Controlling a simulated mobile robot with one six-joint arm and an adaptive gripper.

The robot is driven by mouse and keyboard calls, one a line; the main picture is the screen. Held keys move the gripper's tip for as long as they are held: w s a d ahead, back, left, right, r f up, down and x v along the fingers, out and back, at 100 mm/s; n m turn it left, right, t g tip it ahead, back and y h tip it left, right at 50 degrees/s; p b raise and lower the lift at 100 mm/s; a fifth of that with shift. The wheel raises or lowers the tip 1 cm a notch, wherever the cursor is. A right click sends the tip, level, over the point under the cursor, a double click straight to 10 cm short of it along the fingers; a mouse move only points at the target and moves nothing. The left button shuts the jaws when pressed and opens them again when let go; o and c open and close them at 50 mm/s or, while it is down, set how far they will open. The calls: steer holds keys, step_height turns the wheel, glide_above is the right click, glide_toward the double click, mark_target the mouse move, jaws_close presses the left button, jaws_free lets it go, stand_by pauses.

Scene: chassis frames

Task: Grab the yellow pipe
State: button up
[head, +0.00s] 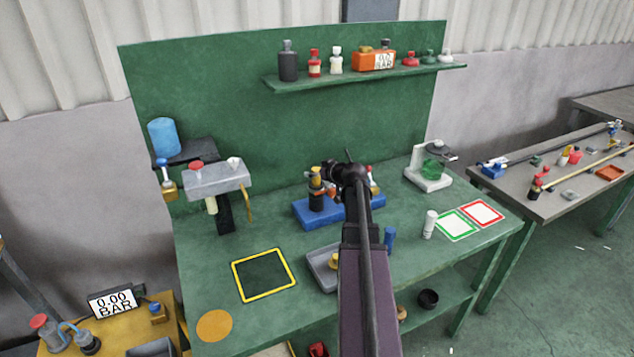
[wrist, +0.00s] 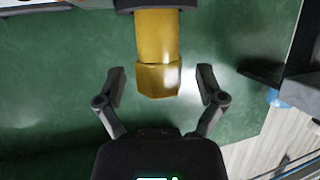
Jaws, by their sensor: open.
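In the wrist view a thick yellow pipe (wrist: 158,45) with a faceted lower end comes down from a dark collar at the top edge. My gripper (wrist: 160,78) is open, with one finger on each side of the pipe's faceted end. Gaps show on both sides, and neither finger appears to touch it. The depth between pipe and fingertips is hard to tell. In the head view my arm reaches over the green bench towards a blue base (head: 318,212) and hides part of it. I cannot tell for sure which yellow part there is this pipe.
A grey tray (head: 318,268), partly behind my arm, lies on the bench (head: 210,270). A blue cylinder (head: 389,238) and a white cylinder (head: 430,224) stand right of my arm. A grey block fixture (head: 216,180) stands at left.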

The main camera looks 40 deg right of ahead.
jaws_close()
stand_by(0.3)
steer(key=shift+r, duration=0.15)
step_height(320, 180, up, 10)
steer(key=p, duration=1)
steer(key=shift+f, duration=0.2)
stand_by(0.5)
